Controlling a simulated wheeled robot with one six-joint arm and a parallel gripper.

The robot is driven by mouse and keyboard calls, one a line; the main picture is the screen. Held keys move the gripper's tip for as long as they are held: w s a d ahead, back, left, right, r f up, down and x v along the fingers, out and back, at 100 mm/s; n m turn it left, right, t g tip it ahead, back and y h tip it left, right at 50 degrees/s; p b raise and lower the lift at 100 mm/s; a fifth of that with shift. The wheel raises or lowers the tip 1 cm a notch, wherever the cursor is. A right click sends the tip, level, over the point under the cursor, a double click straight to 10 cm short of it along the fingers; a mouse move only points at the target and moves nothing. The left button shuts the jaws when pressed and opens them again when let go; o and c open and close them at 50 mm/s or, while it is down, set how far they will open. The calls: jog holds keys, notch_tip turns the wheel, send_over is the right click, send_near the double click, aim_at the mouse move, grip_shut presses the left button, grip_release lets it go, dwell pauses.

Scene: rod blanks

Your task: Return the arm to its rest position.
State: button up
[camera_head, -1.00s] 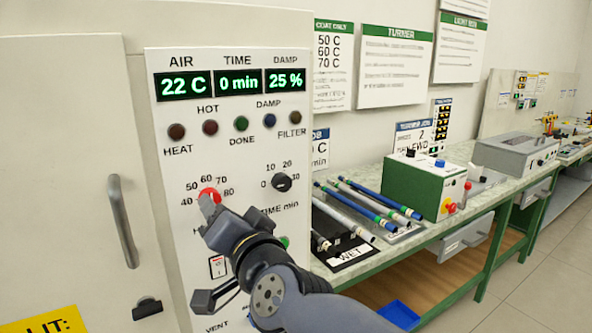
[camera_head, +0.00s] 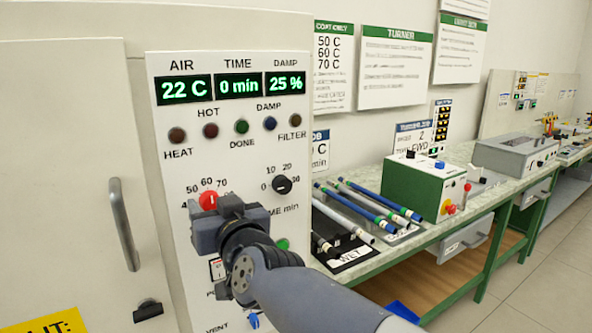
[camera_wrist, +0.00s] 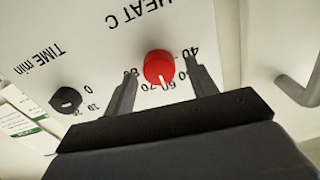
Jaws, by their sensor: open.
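My gripper (camera_wrist: 163,90) is open and empty in the wrist view. Its two fingers stand apart on either side of the red heat knob (camera_wrist: 159,67), which shows beyond them on the white panel. In the head view my gripper (camera_head: 208,225) is just below the red knob (camera_head: 208,200), in front of the panel (camera_head: 165,130). The gripper hides part of the heat scale and the labels below it. The fingers appear clear of the knob.
A black time knob (camera_head: 282,184) is right of the red knob. A door handle (camera_head: 124,224) stands out at the left. A bench (camera_head: 425,235) at the right holds several rods and a green-and-white box (camera_head: 423,187). The displays read 22 C, 0 min and 25 %.

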jog(key=shift+n, duration=0.5)
jog(key=p+v, duration=0.3)
jog(key=v, duration=0.7)
jog(key=shift+f, duration=0.2)
